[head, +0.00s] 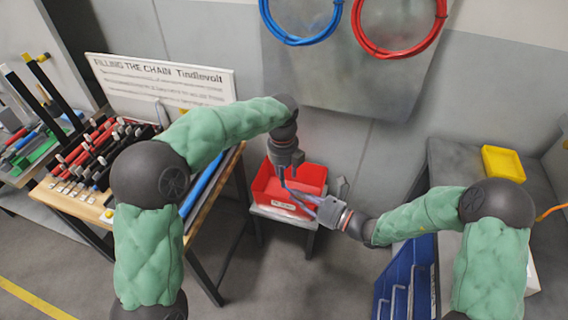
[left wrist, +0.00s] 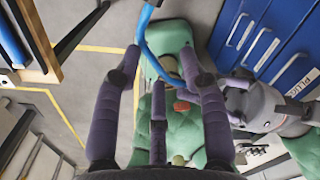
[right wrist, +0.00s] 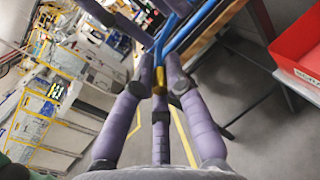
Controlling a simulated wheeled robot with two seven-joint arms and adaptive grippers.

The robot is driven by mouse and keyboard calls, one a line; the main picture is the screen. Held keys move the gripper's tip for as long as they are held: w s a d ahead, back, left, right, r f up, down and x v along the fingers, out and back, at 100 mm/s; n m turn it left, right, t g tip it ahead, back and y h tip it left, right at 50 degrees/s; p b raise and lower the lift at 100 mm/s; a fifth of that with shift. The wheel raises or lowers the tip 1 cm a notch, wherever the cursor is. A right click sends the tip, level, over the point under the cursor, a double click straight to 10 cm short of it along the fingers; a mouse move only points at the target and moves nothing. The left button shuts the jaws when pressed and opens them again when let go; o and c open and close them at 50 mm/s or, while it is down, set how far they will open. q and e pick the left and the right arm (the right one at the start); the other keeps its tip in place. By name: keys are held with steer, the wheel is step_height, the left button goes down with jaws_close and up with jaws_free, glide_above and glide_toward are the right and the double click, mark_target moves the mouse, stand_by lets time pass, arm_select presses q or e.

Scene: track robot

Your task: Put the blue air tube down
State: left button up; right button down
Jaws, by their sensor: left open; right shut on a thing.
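A thin blue air tube (left wrist: 148,45) runs down between the fingers of my left gripper (left wrist: 160,65) in the left wrist view. That gripper is open, and I cannot tell whether it touches the tube. In the head view my left gripper (head: 284,172) points down over the red bin. My right gripper (head: 318,204) comes in from the right, close below it. In the right wrist view the right gripper (right wrist: 160,82) is shut on the tube (right wrist: 176,28), near a yellow end piece (right wrist: 160,78). In the head view the grippers mostly hide the tube.
The red bin (head: 312,176) stands on a small stand below both grippers. A wooden table (head: 60,203) with red and black parts and a sign (head: 165,78) is at left. Blue drawers (head: 408,275) and a yellow tray (head: 503,163) are at right. Blue and red coils hang on the wall.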

arm_select(q)
steer(key=shift+f, duration=0.8)
arm_select(e)
steer(key=shift+r, duration=0.15)
arm_select(q)
steer(key=shift+d, duration=0.1)
steer(key=shift+c, duration=0.4)
jaws_close()
arm_select(e)
steer(key=shift+a, duration=0.1)
steer(key=c, duration=1.2)
jaws_free()
steer(key=shift+s, duration=0.1)
arm_select(q)
steer(key=shift+r, duration=0.15)
